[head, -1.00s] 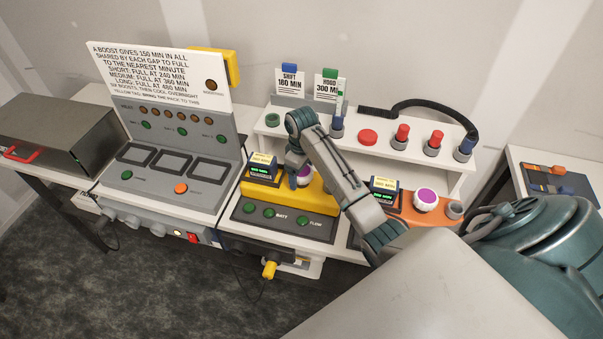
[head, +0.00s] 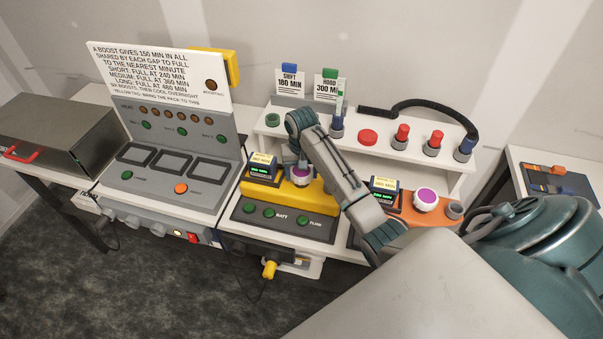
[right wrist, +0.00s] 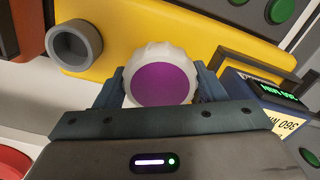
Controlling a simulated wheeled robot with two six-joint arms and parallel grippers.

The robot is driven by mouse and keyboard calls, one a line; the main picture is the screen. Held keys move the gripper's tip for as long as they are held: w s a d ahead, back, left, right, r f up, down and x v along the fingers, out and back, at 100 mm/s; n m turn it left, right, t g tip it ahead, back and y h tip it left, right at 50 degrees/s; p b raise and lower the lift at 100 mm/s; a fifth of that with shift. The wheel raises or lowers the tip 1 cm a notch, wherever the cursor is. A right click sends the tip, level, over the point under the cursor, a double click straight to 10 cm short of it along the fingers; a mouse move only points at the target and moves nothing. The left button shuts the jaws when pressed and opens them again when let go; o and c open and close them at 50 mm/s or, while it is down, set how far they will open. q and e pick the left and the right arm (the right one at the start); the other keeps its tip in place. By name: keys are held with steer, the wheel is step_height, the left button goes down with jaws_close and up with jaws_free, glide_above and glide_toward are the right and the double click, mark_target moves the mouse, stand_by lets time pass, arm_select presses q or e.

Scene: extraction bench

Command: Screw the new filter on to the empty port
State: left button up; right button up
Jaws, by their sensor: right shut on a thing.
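My right gripper (head: 300,165) is shut on a white ribbed filter with a purple top (right wrist: 160,82), at the yellow unit (head: 298,195). The filter also shows below the gripper in the head view (head: 302,177). Its underside is hidden, so I cannot tell whether it is seated on a port. A grey open ring port (right wrist: 75,45) on the yellow unit is empty, beside the filter in the right wrist view. Another purple-topped white filter (head: 426,199) sits on the orange unit (head: 408,210), beside a grey port (head: 455,210). My left gripper is out of view.
A dark battery pack with a lit display (head: 262,168) stands on the yellow unit, left of the filter. Another pack (head: 383,190) stands on the orange unit. A shelf with a red button (head: 368,137) and coloured knobs is behind. The charging panel (head: 180,150) stands left.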

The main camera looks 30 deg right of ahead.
steer(key=m, duration=1)
steer(key=o, duration=1.1)
steer(key=n, duration=1)
steer(key=shift+n, duration=0.3)
steer(key=n, duration=1)
